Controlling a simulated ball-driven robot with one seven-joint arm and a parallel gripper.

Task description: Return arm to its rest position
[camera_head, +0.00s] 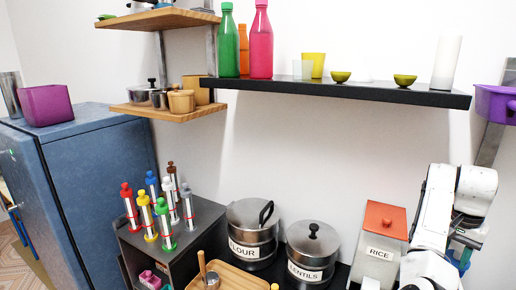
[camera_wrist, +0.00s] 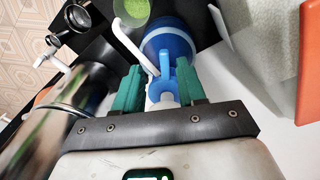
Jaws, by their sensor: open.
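My white arm (camera_head: 440,220) is folded at the right of the head view, beside the RICE canister (camera_head: 380,250). Its gripper end is mostly hidden there. In the wrist view my gripper (camera_wrist: 158,88) is open, with two green fingers apart. A blue jug-like object (camera_wrist: 168,42) lies beyond the fingertips, and a lighter blue part of it shows between them. I cannot tell whether the fingers touch it. Nothing is clearly held.
A black shelf (camera_head: 350,90) with bottles and small cups spans above. FLOUR (camera_head: 253,247) and LENTILS (camera_head: 312,235) pots stand left of RICE. A purple container (camera_head: 496,102) sits at right. A shiny metal cylinder (camera_wrist: 60,120) is close to the gripper's left in the wrist view.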

